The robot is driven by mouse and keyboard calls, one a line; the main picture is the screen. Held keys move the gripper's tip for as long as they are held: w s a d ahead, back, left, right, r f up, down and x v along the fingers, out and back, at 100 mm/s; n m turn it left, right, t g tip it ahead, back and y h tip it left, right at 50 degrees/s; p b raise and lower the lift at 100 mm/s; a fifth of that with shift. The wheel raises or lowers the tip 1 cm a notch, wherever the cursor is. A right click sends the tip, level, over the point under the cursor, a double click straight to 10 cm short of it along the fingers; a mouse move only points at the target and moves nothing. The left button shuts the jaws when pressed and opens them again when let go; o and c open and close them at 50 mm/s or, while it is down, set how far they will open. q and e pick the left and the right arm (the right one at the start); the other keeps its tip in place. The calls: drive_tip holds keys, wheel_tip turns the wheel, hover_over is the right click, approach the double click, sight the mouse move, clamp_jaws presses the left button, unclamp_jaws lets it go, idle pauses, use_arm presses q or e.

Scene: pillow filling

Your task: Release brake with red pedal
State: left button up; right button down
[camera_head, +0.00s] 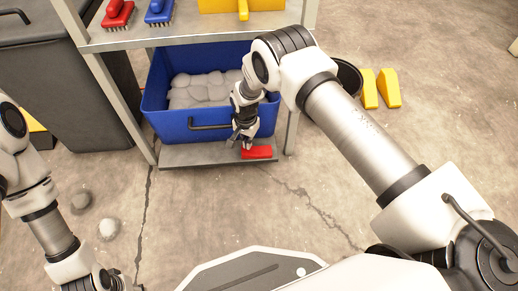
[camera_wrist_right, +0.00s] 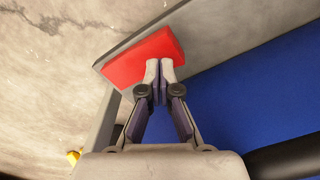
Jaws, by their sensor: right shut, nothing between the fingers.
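The red pedal (camera_head: 257,153) sits at the front right edge of the low grey platform under the blue bin (camera_head: 160,92). My right gripper (camera_head: 243,141) is just above and beside the pedal, in front of the bin. In the right wrist view the red pedal (camera_wrist_right: 140,58) lies just beyond the fingertips of my right gripper (camera_wrist_right: 165,68). The fingers are shut with nothing between them, and the tips overlap the pedal's edge; I cannot tell whether they touch it. My left arm comes in at the lower left, and its fingers are not clearly visible.
The blue bin holds grey-white filling (camera_head: 200,90) and has a dark handle (camera_head: 208,126). A shelf frame (camera_head: 120,105) stands around it, with red and blue brushes on top. A dark bin (camera_head: 50,70) stands left. Yellow wedges (camera_head: 380,88) lie right. The floor in front is mostly clear.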

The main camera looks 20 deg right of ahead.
drive_tip(key=shift+f+b, duration=1)
drive_tip(key=shift+f, duration=0.25)
idle(1.1)
drive_tip(key=shift+r, duration=0.1)
wheel_tip(320, 180, up, 7)
drive_tip(key=p, duration=0.5)
drive_tip(key=shift+p, duration=0.3)
